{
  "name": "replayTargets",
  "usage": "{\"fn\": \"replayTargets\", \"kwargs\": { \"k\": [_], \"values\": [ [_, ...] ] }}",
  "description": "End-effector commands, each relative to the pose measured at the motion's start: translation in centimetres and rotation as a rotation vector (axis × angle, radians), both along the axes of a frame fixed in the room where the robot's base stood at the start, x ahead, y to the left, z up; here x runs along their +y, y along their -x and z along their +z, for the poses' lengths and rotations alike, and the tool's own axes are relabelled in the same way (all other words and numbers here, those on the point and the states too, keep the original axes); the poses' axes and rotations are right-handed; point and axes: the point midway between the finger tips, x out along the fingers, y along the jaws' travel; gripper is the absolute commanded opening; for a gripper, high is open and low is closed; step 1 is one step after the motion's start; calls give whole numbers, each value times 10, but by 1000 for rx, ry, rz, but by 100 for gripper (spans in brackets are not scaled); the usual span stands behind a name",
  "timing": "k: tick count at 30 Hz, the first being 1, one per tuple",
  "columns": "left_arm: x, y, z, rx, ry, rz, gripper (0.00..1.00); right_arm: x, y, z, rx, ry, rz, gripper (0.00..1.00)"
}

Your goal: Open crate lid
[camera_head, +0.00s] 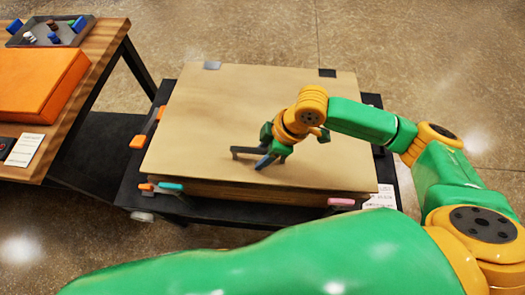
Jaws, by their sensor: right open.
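The crate lid (210,120), a flat tan panel, lies shut on the crate (255,193), whose brown side shows along the front. A dark handle (242,151) shows near the middle of the lid. My right gripper (266,160) is over the lid at this handle, open, with its fingers pointing down. It hides part of the handle, and I cannot tell whether the fingers touch it. My left gripper is not in view.
The crate stands on a dark low cart (125,195). Orange clips (138,142) and a pink one (341,202) show at the crate's edges. A wooden table (105,55) on the left holds an orange box (38,85) and a grey tray. Floor behind is clear.

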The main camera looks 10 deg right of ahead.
Motion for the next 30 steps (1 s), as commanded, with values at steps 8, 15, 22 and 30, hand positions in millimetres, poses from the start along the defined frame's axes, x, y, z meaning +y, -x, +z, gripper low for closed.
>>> {"fn": "replayTargets", "kwargs": {
  "k": [8, 15, 22, 30],
  "values": [
    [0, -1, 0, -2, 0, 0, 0, 0, 1, 0, 3, -1, 1, 0],
    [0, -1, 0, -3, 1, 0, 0, 1, 1, 0, 3, -2, 2, 0],
    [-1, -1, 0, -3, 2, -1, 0, 1, 2, 0, 4, -2, 3, 0],
    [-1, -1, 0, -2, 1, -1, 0, 1, 2, 0, 5, -4, 4, 0]
  ]
}}
